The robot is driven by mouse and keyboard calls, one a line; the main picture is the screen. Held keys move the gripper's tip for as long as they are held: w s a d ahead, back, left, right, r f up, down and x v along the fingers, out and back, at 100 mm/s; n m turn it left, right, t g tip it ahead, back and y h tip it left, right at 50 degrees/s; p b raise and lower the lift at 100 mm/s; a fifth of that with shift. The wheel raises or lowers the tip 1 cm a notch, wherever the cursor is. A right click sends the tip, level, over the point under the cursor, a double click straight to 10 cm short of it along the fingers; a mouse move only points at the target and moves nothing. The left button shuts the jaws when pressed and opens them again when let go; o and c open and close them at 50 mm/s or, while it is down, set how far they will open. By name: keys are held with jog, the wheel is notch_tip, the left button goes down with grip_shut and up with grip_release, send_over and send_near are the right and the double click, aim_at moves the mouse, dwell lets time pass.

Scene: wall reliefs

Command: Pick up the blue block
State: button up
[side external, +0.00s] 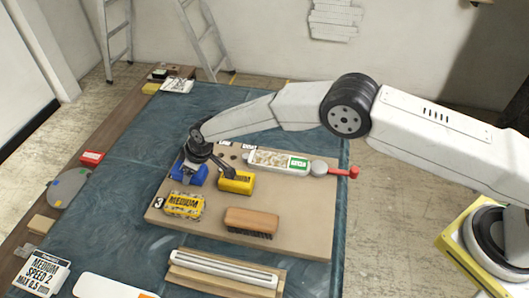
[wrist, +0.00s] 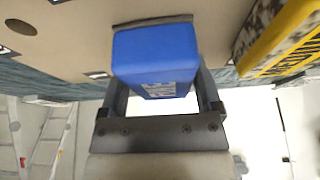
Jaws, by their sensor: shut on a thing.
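The blue block (side external: 189,175) is near the upper left part of the tan board (side external: 290,228) in the side view. My gripper (side external: 191,160) comes down on it from above. In the wrist view the blue block (wrist: 156,58) fills the middle, between the two dark fingers of my gripper (wrist: 160,98). The gripper is shut on it. A dark strip lies along the block's far edge against the board. I cannot tell whether the block touches the board.
A yellow block (side external: 236,183) stands close to the right, and a speckled yellow MEDIUM block (side external: 184,205) is in front. A wooden brush (side external: 251,222), a white tray (side external: 278,162) and a red-handled tool (side external: 338,171) share the board. Ladders (side external: 205,40) stand behind.

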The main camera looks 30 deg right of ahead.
jog(key=shift+r, duration=0.95)
jog(key=shift+s+v, duration=0.2)
jog(key=shift+v, duration=0.85)
jog(key=s+d+r, duration=0.5)
jog(key=s+r, duration=0.3)
jog(key=s, duration=0.3)
jog(key=shift+s+d, duration=0.25)
jog(key=shift+d, duration=0.15)
jog(key=shift+r, duration=0.15)
